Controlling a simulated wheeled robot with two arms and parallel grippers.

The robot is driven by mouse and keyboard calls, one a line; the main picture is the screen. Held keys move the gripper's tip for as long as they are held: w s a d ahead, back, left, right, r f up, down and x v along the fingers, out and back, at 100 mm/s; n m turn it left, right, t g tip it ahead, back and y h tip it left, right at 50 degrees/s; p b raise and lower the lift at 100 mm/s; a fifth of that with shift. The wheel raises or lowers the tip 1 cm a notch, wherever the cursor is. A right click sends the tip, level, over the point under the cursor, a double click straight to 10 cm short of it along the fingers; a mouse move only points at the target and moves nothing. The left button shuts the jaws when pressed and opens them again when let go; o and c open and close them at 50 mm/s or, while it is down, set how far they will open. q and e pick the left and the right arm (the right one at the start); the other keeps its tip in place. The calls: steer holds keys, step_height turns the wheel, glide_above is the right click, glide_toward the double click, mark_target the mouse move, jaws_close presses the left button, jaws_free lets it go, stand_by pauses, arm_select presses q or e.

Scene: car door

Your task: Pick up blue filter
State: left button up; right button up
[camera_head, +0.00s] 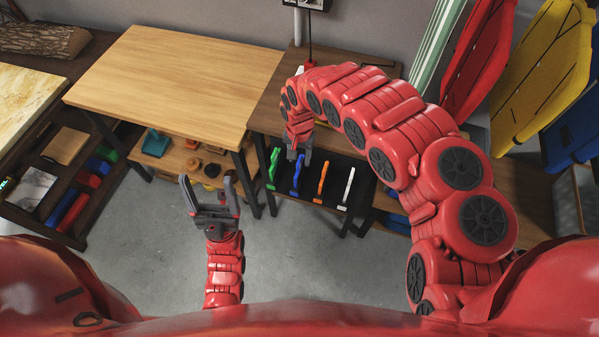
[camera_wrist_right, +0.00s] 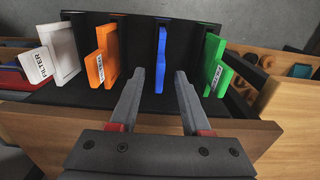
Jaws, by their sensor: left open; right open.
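The blue filter (camera_head: 299,170) stands upright in a black rack (camera_head: 330,169) between the green filter (camera_head: 273,168) and the orange filter (camera_head: 321,182). In the right wrist view the blue filter (camera_wrist_right: 160,62) is seen nearly edge-on, just beyond my right gripper (camera_wrist_right: 168,84). That gripper is open and empty, its fingers pointing toward the blue filter, apart from it in the picture. In the head view my right gripper (camera_head: 300,146) is at the rack, partly hidden by its own arm. My left gripper (camera_head: 209,184) is open and empty over the floor.
A white filter (camera_head: 347,187) stands at the rack's right end. The orange and green filters flank the blue one closely. A wooden table (camera_head: 180,75) stands to the left, with a lower shelf of small parts. Grey floor (camera_head: 290,250) is clear in front.

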mark_target(300, 167)
steer(key=shift+w+f, duration=0.1)
steer(key=shift+f, duration=0.25)
steer(key=f, duration=0.1)
steer(key=f+p, duration=0.1)
steer(key=f, duration=0.1)
steer(key=shift+s+a+f, duration=0.15)
steer(key=shift+s+f, duration=0.1)
steer(key=shift+f, duration=0.1)
steer(key=shift+w+f, duration=0.1)
steer(key=shift+f, duration=0.5)
jaws_close()
